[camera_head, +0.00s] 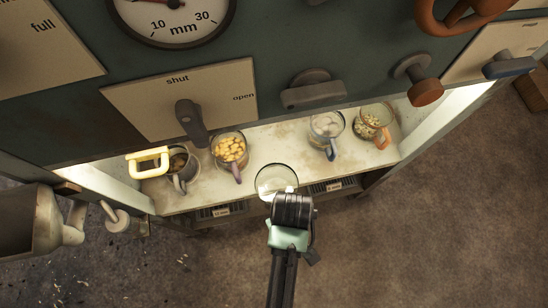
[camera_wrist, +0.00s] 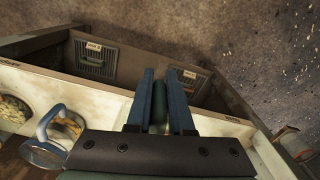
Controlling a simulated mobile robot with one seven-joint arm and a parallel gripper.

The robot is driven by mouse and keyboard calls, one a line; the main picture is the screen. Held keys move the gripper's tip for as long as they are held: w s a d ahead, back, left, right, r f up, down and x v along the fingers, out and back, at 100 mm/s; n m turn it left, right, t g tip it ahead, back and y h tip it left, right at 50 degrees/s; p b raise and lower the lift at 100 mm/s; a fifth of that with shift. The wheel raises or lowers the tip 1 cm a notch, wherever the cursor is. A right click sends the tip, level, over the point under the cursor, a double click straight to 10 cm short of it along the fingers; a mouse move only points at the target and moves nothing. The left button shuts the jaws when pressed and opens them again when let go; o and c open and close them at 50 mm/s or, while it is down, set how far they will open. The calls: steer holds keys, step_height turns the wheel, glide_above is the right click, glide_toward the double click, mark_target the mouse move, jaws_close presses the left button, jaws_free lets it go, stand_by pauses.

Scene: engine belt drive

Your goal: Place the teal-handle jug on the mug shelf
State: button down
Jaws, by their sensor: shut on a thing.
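The jug (camera_head: 276,179) is a clear round vessel at the front edge of the pale mug shelf (camera_head: 200,203) in the head view. My gripper (camera_head: 291,196) is at its near side, mostly hiding its handle.
The green panel with levers overhangs the shelf. Bare shelf shows between the middle mugs. A metal can (camera_head: 28,220) is at left.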

mark_target(274, 183)
steer(key=w+a, duration=0.1)
steer(key=w, duration=0.3)
steer(key=w+a+b, duration=0.1)
steer(key=w, duration=0.2)
steer(key=w+a, duration=0.1)
steer(key=w, duration=0.3)
steer(key=shift+w+a, duration=0.35)
step_height(274, 183, down, 2)
steer(key=shift+f+b, duration=0.25)
steer(key=shift+b, duration=0.35)
step_height(274, 183, down, 4)
steer(key=shift+r+b, duration=0.1)
steer(key=shift+b, duration=0.55)
steer(key=shift+w+f, duration=0.15)
steer(key=shift+f, duration=0.2)
steer(key=c, duration=0.8)
jaws_free()
steer(key=shift+f, duration=0.15)
steer(key=shift+r+p, duration=1.05)
steer(key=shift+r, duration=2.85)
